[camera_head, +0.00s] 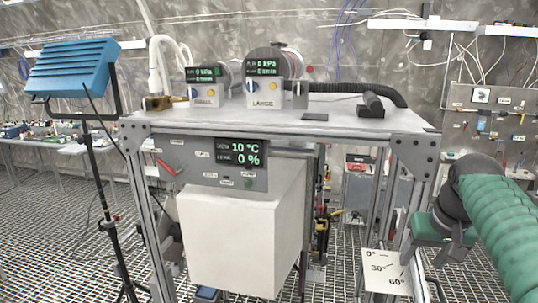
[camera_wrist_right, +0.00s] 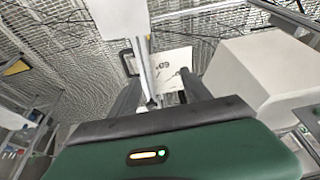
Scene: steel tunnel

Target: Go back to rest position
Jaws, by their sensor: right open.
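My right gripper (camera_head: 430,255) hangs at the lower right of the head view, at the end of my green-sleeved arm, beside the right front leg of the steel bench (camera_head: 395,150). In the right wrist view my right gripper (camera_wrist_right: 158,82) has its two dark fingers apart, with nothing held between them. Beyond the fingers is a white angle card (camera_wrist_right: 172,65). The card also shows in the head view (camera_head: 388,272), marked 0°, 30° and 60°, close left of the gripper. My left gripper is in neither view.
The bench carries a small gauge (camera_head: 207,87), a large gauge (camera_head: 265,85) and a black hose (camera_head: 350,90). Its front panel (camera_head: 215,165) has a red lever (camera_head: 168,167) and a display. A white box (camera_head: 245,235) hangs below. A blue lamp (camera_head: 72,68) stands left on a tripod.

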